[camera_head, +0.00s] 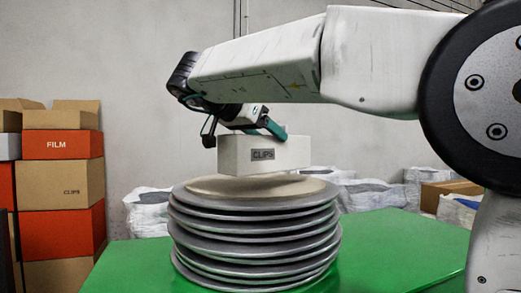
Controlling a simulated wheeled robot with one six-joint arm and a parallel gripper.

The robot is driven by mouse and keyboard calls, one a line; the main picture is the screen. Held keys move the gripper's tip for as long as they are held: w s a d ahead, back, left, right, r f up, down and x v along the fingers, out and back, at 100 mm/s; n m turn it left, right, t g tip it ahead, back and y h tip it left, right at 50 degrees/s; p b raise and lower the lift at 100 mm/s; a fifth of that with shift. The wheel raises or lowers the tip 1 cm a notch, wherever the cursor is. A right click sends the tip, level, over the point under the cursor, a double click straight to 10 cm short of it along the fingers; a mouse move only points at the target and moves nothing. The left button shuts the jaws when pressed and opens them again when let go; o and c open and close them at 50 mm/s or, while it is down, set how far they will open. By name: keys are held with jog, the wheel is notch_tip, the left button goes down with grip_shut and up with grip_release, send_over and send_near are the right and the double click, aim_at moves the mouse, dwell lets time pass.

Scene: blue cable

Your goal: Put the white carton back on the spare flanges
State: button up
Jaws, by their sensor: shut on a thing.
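The white carton (285,154), with a dark "CLIPS" label on its front, is held by my gripper (243,133). The gripper reaches it from above, with its fingers at the carton's upper part. The spare flanges (255,245) are a stack of several grey discs on a green table. A tan round surface (215,188) lies on top of the stack. The carton is level and over the middle of the stack. A shadow lies beneath it, and its underside appears slightly above the tan top. I cannot tell for sure whether it touches.
The green table (405,250) is bare to the right of the stack. Stacked brown and orange boxes (62,185) stand at the left. Pale wrapped bags (150,210) and a brown box (445,190) are behind the table. A grey wall closes the back.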

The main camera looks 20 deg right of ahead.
jog(key=shift+w, duration=1)
jog(key=shift+a+f, duration=0.1)
jog(key=shift+f, duration=1.65)
jog(key=o, duration=1.7)
jog(key=shift+f, duration=0.2)
jog(key=shift+a+r, duration=0.1)
jog(key=shift+r, duration=0.1)
jog(key=v, duration=1.2)
jog(key=shift+s+f, duration=0.1)
